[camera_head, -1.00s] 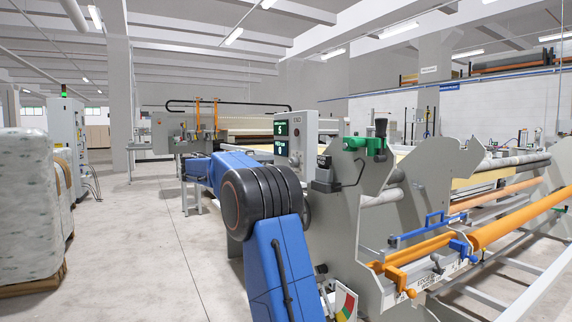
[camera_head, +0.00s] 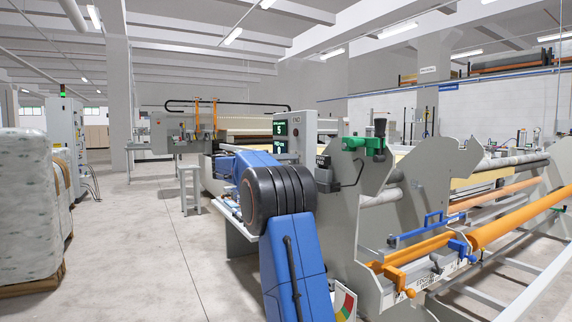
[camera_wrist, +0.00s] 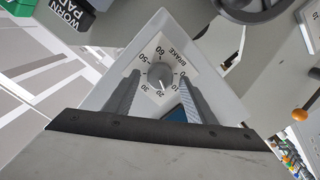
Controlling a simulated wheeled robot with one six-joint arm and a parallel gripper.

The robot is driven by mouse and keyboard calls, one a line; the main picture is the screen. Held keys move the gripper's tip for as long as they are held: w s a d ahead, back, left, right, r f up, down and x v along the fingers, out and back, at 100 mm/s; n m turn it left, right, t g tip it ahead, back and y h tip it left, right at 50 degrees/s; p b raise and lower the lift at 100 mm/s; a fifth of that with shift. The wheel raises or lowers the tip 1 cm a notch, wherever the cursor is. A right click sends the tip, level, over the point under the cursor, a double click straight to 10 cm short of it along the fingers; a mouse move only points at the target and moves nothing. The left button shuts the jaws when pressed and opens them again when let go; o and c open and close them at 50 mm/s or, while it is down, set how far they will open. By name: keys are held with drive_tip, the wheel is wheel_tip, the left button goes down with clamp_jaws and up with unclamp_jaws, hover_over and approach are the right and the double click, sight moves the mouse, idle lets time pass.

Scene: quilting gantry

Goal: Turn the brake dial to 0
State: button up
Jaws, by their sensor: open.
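In the wrist view the brake dial (camera_wrist: 159,75) is a small round grey knob on a white plate marked BRAKE, with numbers from 0 to 60 around it. A light mark on the knob seems to point near the 20. My gripper (camera_wrist: 159,78) is open, with one grey finger on each side of the knob. The fingertips reach over the plate. A gap seems to show between knob and fingers, but I cannot tell their depth. In the head view my blue arm shows, while the dial and gripper cannot be made out.
A dark curved handle or wheel (camera_wrist: 255,8) lies above the dial plate in the wrist view. A WORN PAD label (camera_wrist: 72,14) is at upper left. An orange knob (camera_wrist: 299,115) is at right. In the head view wrapped bales (camera_head: 28,205) stand left; the floor between is clear.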

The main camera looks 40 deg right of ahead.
drive_tip(key=c, duration=1)
drive_tip(key=shift+c, duration=0.2)
drive_tip(key=shift+n, duration=0.4)
drive_tip(key=n, duration=0.5)
drive_tip(key=shift+f+n, duration=0.1)
drive_tip(key=shift+n, duration=0.3)
drive_tip(key=n, duration=0.3)
drive_tip(key=shift+w+n, duration=0.1)
drive_tip(key=shift+n, duration=0.2)
drive_tip(key=shift+f+n, duration=0.15)
drive_tip(key=shift+n, duration=1.55)
drive_tip(key=o, duration=1)
